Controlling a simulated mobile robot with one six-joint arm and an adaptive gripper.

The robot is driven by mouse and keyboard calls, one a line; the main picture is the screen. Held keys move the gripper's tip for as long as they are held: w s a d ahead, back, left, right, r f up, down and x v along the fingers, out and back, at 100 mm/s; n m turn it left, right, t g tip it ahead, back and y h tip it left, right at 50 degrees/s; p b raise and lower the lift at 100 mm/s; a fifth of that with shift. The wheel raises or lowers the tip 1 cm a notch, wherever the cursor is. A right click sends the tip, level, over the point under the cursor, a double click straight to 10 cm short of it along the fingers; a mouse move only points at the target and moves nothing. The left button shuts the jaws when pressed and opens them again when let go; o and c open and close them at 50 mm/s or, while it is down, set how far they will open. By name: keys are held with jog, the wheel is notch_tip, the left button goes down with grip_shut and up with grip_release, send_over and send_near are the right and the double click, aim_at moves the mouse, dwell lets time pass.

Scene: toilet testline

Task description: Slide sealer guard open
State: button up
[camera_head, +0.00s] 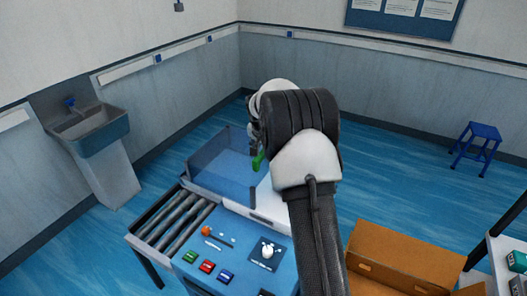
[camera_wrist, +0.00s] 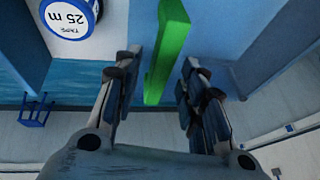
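The sealer guard (camera_head: 218,158) is a see-through blue panel box on the blue and white machine in the head view. A green handle (camera_head: 257,162) stands at its right end, beside my gripper, which my arm largely hides there. In the wrist view the green handle (camera_wrist: 166,48) is a long upright bar. My gripper (camera_wrist: 160,66) is open, with one finger on each side of the bar. Gaps show between the bar and both fingers in this view. How deep the bar sits between the fingers is hard to tell.
A roller conveyor (camera_head: 172,224) adjoins the machine's left side. Coloured buttons (camera_head: 207,266) and an orange knob sit on its front panel. A cardboard box (camera_head: 405,258) is at lower right. A tape roll (camera_wrist: 68,16) shows in the wrist view. A sink (camera_head: 92,130) and blue stool (camera_head: 478,145) stand farther off.

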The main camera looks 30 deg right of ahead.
jog(key=v, duration=1)
jog(key=shift+s+r, duration=0.15)
jog(key=shift+r, duration=0.1)
jog(key=shift+a, duration=0.1)
jog(key=s+a+r+n+y+b, duration=0.15)
jog(key=s+a+n+b, duration=0.55)
jog(key=s+a, duration=1.05)
jog(key=s+a+f+n+b, duration=0.2)
jog(key=s+f, duration=0.3)
jog(key=s, duration=0.5)
jog(key=s+a+f+n+y+b, duration=0.1)
jog(key=s+a+f+n+b, duration=0.2)
jog(key=s, duration=0.7)
notch_tip(320, 180, down, 2)
jog(key=shift+a+f+t+b, duration=0.1)
jog(key=shift+a+t+b, duration=0.2)
jog(key=shift+a+b, duration=0.65)
